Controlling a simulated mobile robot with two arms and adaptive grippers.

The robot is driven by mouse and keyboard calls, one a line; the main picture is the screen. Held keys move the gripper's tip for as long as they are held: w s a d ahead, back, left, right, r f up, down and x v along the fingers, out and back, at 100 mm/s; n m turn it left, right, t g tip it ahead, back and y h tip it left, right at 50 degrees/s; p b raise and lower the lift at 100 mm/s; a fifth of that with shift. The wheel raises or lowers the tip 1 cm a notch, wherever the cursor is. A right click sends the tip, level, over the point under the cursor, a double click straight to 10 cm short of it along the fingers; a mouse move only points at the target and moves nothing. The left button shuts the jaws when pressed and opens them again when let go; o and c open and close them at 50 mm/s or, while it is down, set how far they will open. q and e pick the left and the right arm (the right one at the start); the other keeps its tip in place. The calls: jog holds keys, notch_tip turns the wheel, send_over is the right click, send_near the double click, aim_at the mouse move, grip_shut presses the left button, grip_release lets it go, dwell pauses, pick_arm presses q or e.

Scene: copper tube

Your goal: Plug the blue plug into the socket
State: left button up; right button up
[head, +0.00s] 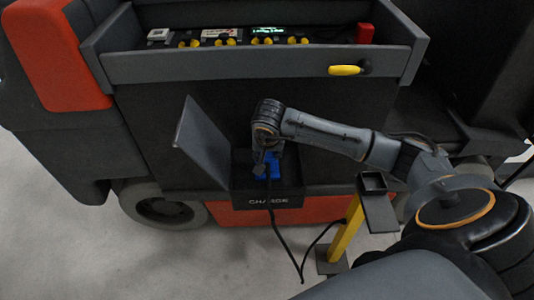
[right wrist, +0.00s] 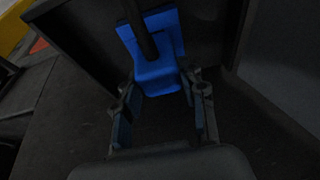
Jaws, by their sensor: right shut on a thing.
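The blue plug (head: 268,172) is at the opening of the dark charge box (head: 268,201) on the vehicle's side. My right gripper (head: 264,158) reaches the box from above and is shut on the plug. In the right wrist view, the blue plug (right wrist: 156,72) sits between the tips of my right gripper (right wrist: 162,90), with its black cable (right wrist: 141,34) on it. The socket itself is hidden behind the plug and gripper, and I cannot tell how far the plug is seated. My left gripper is not in view.
The box's grey lid (head: 203,143) stands open at its left. The cable (head: 280,238) hangs to the floor and loops toward a yellow post (head: 346,232) with a dark holder. A panel tray (head: 240,67) with yellow knobs juts out above. Floor at left is clear.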

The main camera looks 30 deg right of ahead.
jog(key=shift+f, duration=0.2)
jog(key=o, duration=1.1)
jog(key=shift+o, duration=0.2)
jog(key=shift+f, duration=0.1)
jog(key=v, duration=0.8)
